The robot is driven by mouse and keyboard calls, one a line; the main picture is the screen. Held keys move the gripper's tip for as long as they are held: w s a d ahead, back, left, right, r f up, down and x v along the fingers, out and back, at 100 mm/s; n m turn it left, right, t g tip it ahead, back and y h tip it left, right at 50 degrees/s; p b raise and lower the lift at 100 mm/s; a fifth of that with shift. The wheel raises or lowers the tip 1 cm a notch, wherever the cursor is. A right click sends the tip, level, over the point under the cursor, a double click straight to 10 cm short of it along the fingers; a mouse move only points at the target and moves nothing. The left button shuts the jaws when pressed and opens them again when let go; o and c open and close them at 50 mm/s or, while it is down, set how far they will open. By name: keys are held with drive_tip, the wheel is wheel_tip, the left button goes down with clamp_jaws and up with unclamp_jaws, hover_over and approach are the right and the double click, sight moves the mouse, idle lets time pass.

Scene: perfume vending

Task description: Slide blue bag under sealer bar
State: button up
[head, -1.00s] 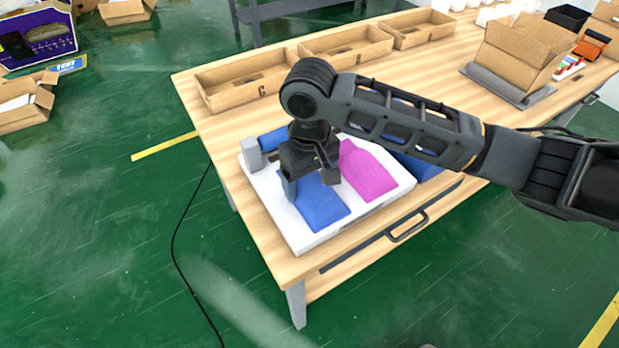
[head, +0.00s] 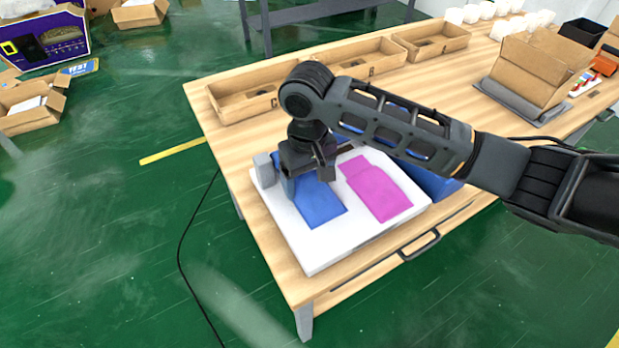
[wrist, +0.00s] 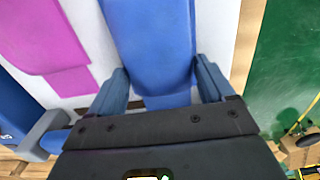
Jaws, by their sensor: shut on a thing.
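The blue bag (head: 320,203) lies flat on the white sealer base (head: 315,252), beside a magenta bag (head: 378,190). My gripper (head: 309,180) is over the far end of the blue bag, close to the sealer bar. In the wrist view, the fingers of my gripper (wrist: 163,78) are shut on the blue bag (wrist: 152,45), one along each side of it. The blue sealer (head: 440,184) runs along the back of the base, with a grey end piece (head: 264,170) at left. My arm hides much of the bar, so I cannot tell whether the bag's far end is under it.
The wooden table (head: 232,150) carries open wooden trays (head: 245,97) along its back edge. A cardboard box (head: 535,70) stands at the far right. A drawer handle (head: 420,246) sticks out at the front.

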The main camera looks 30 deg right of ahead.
sight(308, 180)
drive_tip(key=o, duration=1)
drive_tip(key=shift+c, duration=0.2)
drive_tip(key=shift+r, duration=0.1)
wheel_tip(308, 180, up, 8)
drive_tip(key=shift+f, duration=0.2)
